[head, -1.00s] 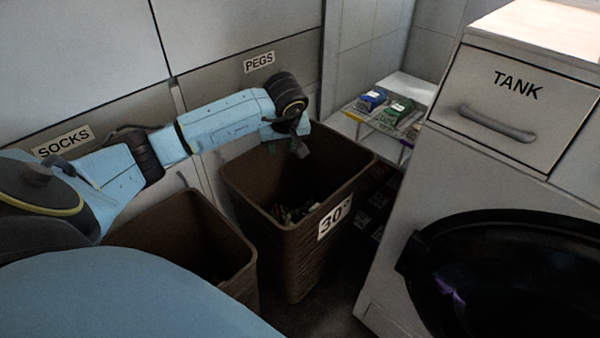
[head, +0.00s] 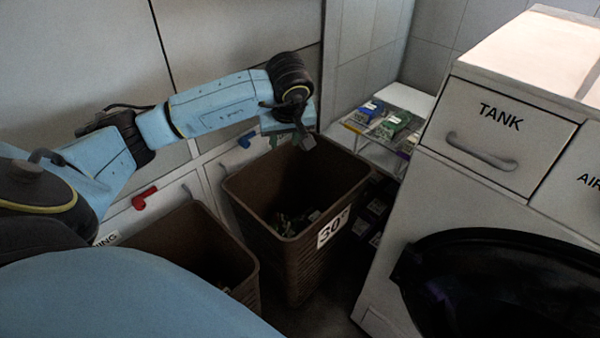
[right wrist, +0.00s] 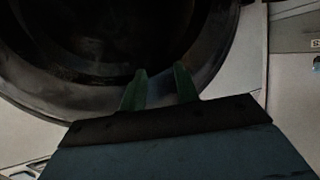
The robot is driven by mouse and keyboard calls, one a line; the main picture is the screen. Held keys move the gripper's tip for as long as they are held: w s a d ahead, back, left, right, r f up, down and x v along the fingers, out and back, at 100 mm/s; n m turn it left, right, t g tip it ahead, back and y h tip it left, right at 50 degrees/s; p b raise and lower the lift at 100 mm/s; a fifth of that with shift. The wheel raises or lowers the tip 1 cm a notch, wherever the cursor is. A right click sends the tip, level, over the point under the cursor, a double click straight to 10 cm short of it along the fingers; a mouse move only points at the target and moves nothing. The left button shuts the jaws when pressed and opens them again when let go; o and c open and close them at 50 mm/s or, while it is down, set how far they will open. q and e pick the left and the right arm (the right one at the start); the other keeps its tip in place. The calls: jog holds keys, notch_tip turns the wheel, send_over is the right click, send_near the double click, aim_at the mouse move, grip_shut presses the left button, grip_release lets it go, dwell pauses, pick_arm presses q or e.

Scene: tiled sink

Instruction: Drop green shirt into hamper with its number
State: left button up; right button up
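The brown hamper marked 30° (head: 258,227) stands in the middle of the head view, with dark, crumpled items (head: 296,222) inside. A second brown hamper (head: 238,283) stands left of it, its number not visible. I cannot make out the green shirt in either view. My left gripper (head: 305,142) points down above the back rim of the 30° hamper. Its finger opening cannot be made out, nor whether it holds anything. My right gripper (right wrist: 160,78) shows two green fingers apart with nothing between them, in front of a dark round opening (right wrist: 90,45).
A white machine with a TANK drawer (head: 488,135) and an open, dark round door (head: 480,285) stands at the right. A shelf with small boxes (head: 393,127) is behind the hampers. Red (head: 145,197) and blue (head: 246,139) items are at the back wall.

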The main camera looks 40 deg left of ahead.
jog(key=shift+s+d+f+g+h, duration=0.25)
jog(key=shift+s+f+g, duration=0.2)
jog(key=shift+f, duration=0.2)
jog(key=shift+s+d+f+g+h, duration=0.15)
jog(key=shift+s+d+f+g, duration=0.15)
jog(key=shift+f+g, duration=0.3)
